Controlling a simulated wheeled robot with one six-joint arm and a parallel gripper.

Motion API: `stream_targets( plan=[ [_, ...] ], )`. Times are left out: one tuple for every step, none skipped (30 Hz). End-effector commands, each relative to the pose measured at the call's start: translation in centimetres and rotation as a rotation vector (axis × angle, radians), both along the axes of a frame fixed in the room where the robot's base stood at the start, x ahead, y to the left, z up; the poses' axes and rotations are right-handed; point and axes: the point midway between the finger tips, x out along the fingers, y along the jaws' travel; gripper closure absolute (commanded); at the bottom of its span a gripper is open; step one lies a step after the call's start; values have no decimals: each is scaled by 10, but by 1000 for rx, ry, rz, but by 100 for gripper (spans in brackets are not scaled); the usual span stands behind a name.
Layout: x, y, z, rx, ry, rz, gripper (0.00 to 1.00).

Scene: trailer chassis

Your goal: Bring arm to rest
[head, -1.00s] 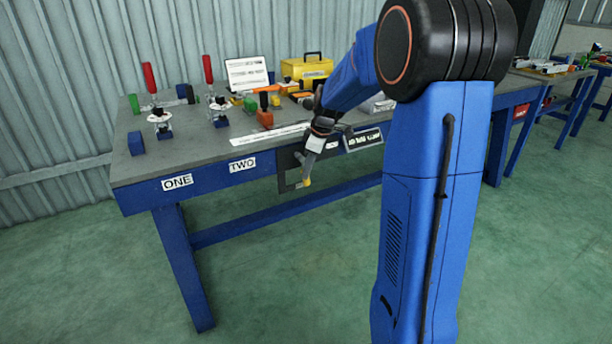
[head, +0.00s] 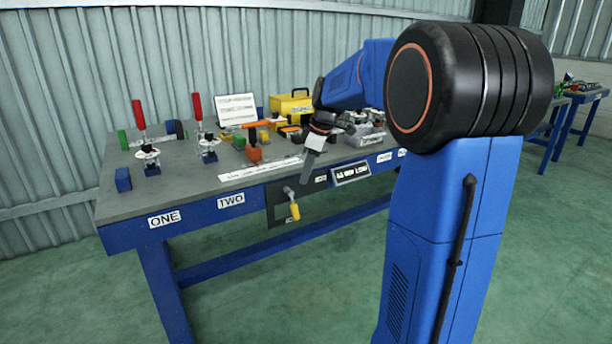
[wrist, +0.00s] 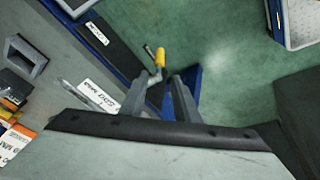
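My arm reaches over the front edge of the blue workbench (head: 208,183), bent at its large black joint. My gripper (head: 308,176) points downward in front of the bench edge. In the wrist view its two grey fingers (wrist: 160,92) stand apart with a gap between them, so it is open. A crank with a yellow handle (head: 294,210) sticks out from a dark panel on the bench front, below and left of the gripper. The crank handle also shows in the wrist view (wrist: 160,58), beyond the fingertips. In the head view, the gripper looks clear of it.
Two red-handled toggle clamps (head: 197,108) and a blue block (head: 122,180) stand on the bench's left part. Green floor in front is open.

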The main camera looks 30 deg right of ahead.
Motion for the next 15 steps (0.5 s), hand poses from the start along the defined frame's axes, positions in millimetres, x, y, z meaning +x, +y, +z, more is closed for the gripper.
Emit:
stream_targets(
  plan=[
    [0, 0, 0, 0, 0, 0, 71],
    [0, 0, 0, 0, 0, 0, 71],
    [0, 0, 0, 0, 0, 0, 71],
    [0, 0, 0, 0, 0, 0, 71],
    [0, 0, 0, 0, 0, 0, 71],
    [0, 0, 0, 0, 0, 0, 71],
    [0, 0, 0, 0, 0, 0, 71],
    [0, 0, 0, 0, 0, 0, 71],
    [0, 0, 0, 0, 0, 0, 71],
    [0, 0, 0, 0, 0, 0, 71],
    [0, 0, 0, 0, 0, 0, 71],
    [-1, 1, 0, 0, 0, -2, 71],
    [-3, 3, 1, 0, -1, -5, 71],
    [-5, 5, 2, 0, 0, -10, 71],
    [-10, 9, 3, 1, -1, -21, 71]
  ],
)
